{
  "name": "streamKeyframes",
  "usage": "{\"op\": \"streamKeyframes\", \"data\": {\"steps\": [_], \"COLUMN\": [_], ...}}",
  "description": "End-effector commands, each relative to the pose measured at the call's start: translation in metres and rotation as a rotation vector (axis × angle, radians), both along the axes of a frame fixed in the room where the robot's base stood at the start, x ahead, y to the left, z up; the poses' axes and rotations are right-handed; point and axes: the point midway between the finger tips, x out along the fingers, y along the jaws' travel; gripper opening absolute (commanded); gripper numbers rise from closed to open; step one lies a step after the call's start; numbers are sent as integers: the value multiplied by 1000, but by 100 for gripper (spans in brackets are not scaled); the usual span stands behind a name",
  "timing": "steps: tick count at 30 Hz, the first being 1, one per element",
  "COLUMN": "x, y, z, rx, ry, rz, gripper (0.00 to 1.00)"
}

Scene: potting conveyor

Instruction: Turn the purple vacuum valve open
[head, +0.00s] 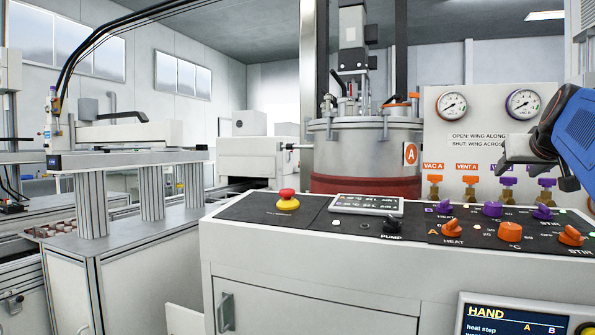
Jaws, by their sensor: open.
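Two purple-winged valves on brass bodies stand at the right of the valve row: a left one (507,183) and a right one (546,183). My gripper and arm hide most of the purple labels above them, so I cannot read which is the vacuum valve. Both wings look roughly crosswise, but they are small. My gripper (507,152) is open and empty in front of the white panel (460,118), just above the purple valves. I see no contact with a valve.
Orange valves VAC A (435,180) and VENT A (470,181) sit to the left. Below is the control console (290,240) with knobs and a red emergency button (288,195). A steel vessel (365,150) stands left of the panel.

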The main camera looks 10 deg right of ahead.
Motion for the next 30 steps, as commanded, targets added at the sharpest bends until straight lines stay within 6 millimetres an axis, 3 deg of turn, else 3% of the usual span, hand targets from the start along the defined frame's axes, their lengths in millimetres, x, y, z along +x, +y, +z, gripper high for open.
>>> {"op": "streamKeyframes", "data": {"steps": [9,22,27,30], "x": [34,40,40,40], "y": [-21,-25,-25,-25], "z": [-16,-19,-19,-19], "rx": [1,-1,-1,-1], "ry": [1,-1,-1,-1], "rz": [0,-1,-1,-1], "gripper": [51,51,13,10]}}
